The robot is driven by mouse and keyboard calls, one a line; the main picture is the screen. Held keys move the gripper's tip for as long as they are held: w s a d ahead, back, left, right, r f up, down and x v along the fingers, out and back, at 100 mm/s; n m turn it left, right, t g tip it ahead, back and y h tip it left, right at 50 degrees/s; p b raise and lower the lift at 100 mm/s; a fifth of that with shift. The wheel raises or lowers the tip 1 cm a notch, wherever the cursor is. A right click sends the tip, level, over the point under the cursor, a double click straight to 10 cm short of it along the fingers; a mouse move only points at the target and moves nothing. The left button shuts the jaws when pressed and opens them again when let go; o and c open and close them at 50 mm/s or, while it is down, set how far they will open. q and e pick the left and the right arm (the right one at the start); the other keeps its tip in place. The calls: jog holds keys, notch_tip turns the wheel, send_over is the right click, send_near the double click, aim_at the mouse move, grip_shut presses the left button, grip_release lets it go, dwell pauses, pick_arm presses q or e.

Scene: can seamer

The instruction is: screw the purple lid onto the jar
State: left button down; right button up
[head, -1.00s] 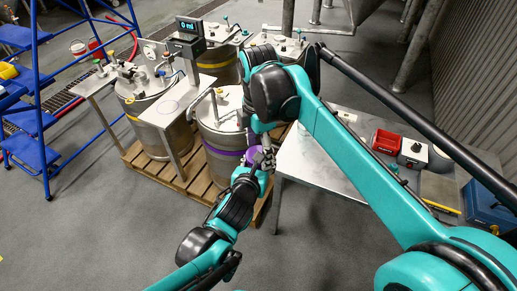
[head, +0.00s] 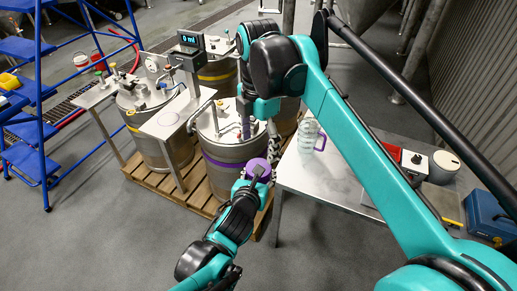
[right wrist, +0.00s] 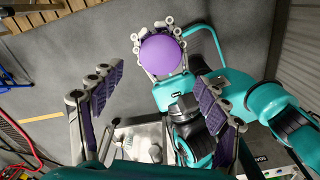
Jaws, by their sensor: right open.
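The purple lid (head: 257,167) is held in my left gripper (head: 252,181), out in front of the purple-banded steel vessel. In the right wrist view the lid (right wrist: 162,55) shows as a round purple disc with the left gripper's fingers around its rim. My right gripper (head: 259,138) is just beyond and above the lid in the head view, partly hidden by its own arm. A clear jar with a purple handle (head: 308,134) stands upright on the metal table, apart from both grippers.
Several steel vessels stand on a wooden pallet (head: 199,193) to the left. A blue ladder (head: 40,150) is at far left.

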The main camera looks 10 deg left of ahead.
aim_at(259, 179)
jog(key=shift+r+n, duration=0.35)
jog(key=shift+n, duration=0.05)
jog(key=shift+f, duration=0.1)
jog(key=shift+f, duration=3.95)
jog(key=shift+c, duration=0.3)
jog(key=c, duration=1.1)
jog(key=shift+m, duration=1.8)
jog(key=shift+c, duration=0.2)
jog(key=o, duration=1.3)
jog(key=shift+c, duration=0.2)
